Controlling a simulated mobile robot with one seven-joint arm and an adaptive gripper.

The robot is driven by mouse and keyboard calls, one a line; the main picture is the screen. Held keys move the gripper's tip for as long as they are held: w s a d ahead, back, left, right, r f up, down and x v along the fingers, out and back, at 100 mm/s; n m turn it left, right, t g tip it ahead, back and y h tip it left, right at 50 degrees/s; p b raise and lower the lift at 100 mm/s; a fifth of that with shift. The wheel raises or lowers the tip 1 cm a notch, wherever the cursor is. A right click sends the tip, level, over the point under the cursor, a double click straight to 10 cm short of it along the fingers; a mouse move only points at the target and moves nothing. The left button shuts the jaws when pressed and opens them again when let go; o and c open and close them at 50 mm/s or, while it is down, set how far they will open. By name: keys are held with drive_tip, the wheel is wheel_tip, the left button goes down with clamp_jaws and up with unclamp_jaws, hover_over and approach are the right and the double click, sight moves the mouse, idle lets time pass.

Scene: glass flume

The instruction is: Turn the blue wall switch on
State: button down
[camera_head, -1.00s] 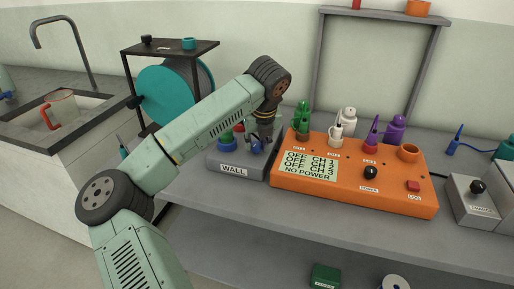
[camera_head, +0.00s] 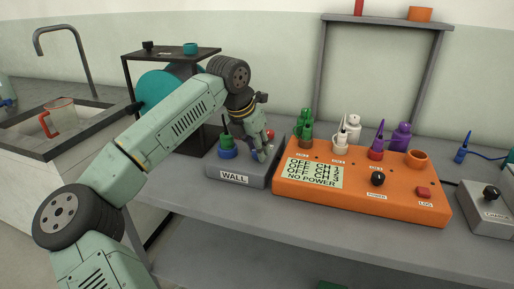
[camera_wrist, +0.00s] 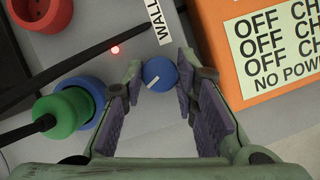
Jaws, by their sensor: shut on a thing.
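The blue wall switch is a round blue knob (camera_wrist: 158,75) with a white pointer line, seen in the wrist view. The line slants toward the lower left of that picture. The knob sits on the grey box labelled WALL (camera_head: 236,178). My gripper (camera_wrist: 160,82) is shut on the knob, with one fingertip on each side of it. In the head view my gripper (camera_head: 263,153) reaches down onto the right part of the box and mostly hides the knob. A small red light (camera_wrist: 115,49) glows on the box near the knob.
A green plug (camera_wrist: 65,112) in a blue socket and a red socket (camera_wrist: 40,12) are beside the knob, with dark cables. The orange power box (camera_head: 360,195) stands close on the right, its display (camera_head: 314,172) reading OFF and NO POWER. A cable reel (camera_head: 157,92) stands behind.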

drive_tip(key=m+g+h+p, duration=0.1)
drive_tip(key=m+p, duration=0.1)
drive_tip(key=m, duration=0.2)
drive_tip(key=shift+w+m, duration=0.1)
drive_tip(key=shift+m, duration=0.3)
drive_tip(key=shift+g, duration=0.3)
drive_tip(key=shift+a, duration=0.1)
drive_tip(key=c, duration=1.3)
unclamp_jaws()
drive_tip(key=v, duration=1.2)
drive_tip(key=shift+a, duration=0.1)
